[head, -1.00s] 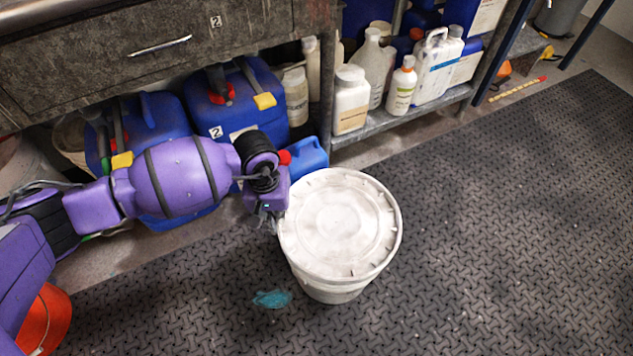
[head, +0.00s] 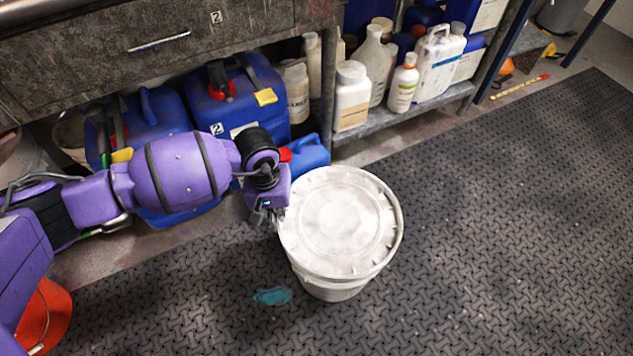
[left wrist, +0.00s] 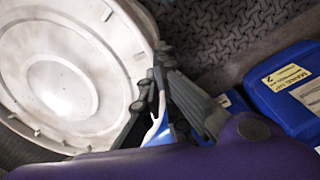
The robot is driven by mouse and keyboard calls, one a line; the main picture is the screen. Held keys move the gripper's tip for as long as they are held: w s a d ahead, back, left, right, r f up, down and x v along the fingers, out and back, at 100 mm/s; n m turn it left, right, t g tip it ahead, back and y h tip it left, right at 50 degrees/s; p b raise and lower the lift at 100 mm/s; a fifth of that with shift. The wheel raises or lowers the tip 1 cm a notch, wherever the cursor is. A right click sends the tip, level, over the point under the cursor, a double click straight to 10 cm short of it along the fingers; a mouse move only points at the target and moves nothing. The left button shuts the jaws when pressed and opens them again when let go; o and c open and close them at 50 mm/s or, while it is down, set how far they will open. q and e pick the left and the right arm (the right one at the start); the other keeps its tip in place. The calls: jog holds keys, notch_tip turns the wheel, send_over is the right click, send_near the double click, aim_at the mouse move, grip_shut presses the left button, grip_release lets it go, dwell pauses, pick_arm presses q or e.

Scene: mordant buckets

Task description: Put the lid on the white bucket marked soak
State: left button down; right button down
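The white lid (head: 338,222) lies over the mouth of the white bucket (head: 333,290), which stands upright on the mat; I cannot tell whether it is pressed down all round. No soak marking shows from here. My left gripper (head: 275,216) is at the lid's left edge. In the left wrist view the lid (left wrist: 65,75) fills the left side, and the fingers (left wrist: 160,75) come together around its rim, one over the lid and one outside it. The contact itself is partly hidden by the fingers. My right gripper is out of view.
Blue jerrycans (head: 155,125) stand under the counter behind my left arm. Several bottles (head: 403,83) stand on a low shelf (head: 400,125). An orange bucket (head: 48,315) is at lower left. A teal patch (head: 272,296) marks the mat. The mat (head: 510,230) right of the bucket is clear.

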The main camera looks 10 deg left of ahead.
pick_arm(q)
jog(key=shift+f+b, duration=0.65)
jog(key=shift+f, duration=0.45)
jog(key=c, duration=2.5)
grip_release()
jog(key=shift+f, duration=0.1)
jog(key=o, duration=0.6)
jog(key=shift+o, duration=0.2)
notch_tip(320, 180, up, 12)
jog(key=shift+a, duration=0.3)
